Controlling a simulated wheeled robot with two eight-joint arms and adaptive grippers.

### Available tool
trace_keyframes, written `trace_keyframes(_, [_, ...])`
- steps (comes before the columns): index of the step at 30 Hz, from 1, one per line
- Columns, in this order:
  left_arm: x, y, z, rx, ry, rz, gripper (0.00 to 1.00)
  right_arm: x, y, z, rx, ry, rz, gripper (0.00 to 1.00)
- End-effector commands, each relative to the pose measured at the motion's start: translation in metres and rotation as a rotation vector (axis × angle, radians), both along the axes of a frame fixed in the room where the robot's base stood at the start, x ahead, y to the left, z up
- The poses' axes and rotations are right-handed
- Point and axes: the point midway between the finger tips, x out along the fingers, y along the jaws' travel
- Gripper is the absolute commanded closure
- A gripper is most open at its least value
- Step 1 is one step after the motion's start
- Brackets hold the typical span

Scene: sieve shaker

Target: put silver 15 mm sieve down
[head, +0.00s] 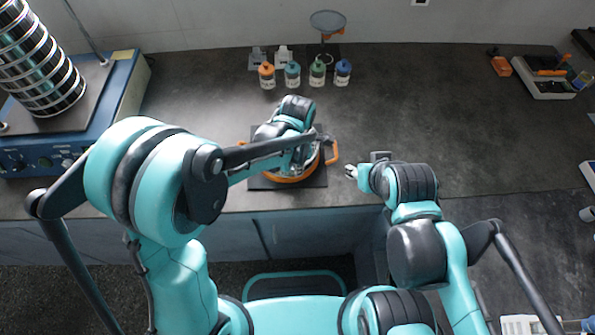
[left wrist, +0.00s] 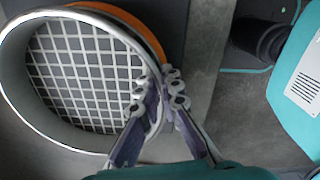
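The silver sieve (left wrist: 8,75), a round metal ring with a coarse square grid, fills the left of the left wrist view. My left gripper (left wrist: 160,92) has one finger inside its rim and one outside, closed on the wall. An orange ring (left wrist: 150,38) shows just behind the sieve's rim; I cannot tell whether they touch. In the head view, my left arm and gripper (head: 305,160) hide most of the sieve. The orange ring with side handle (head: 334,153) lies around there on a dark mat (head: 318,180). My right gripper (head: 350,172) is empty beside it, its opening unclear.
A blue shaker (head: 115,100) with a tall sieve stack (head: 40,65) stands at the left. Several small bottles (head: 317,73) and a stand with a round plate (head: 327,21) are behind the mat. A scale (head: 545,85) is at the far right. The bench's right middle is clear.

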Motion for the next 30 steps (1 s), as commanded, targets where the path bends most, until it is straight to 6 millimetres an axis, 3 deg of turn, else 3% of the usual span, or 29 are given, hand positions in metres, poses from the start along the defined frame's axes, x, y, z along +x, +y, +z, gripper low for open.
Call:
trace_keyframes(2, [0.000, 0.000, -0.013, 0.000, 0.000, 0.000, 1.00, 0.000, 0.000, -0.008, 0.000, 0.000, 0.000, 0.60])
trace_keyframes(13, [0.000, 0.000, -0.016, 0.000, 0.000, 0.000, 1.00, 0.000, 0.000, -0.010, 0.000, 0.000, 0.000, 0.60])
trace_keyframes(16, [0.000, 0.000, -0.016, 0.000, 0.000, 0.000, 0.74, 0.000, 0.000, -0.009, 0.000, 0.000, 0.000, 0.60])
trace_keyframes(26, [0.000, 0.000, -0.014, 0.000, 0.000, 0.000, 0.74, 0.000, 0.000, -0.007, 0.000, 0.000, 0.000, 0.60])
trace_keyframes(30, [-0.001, 0.000, 0.001, 0.000, 0.000, 0.000, 0.74, 0.000, 0.000, 0.000, 0.000, 0.000, 0.000, 0.60])
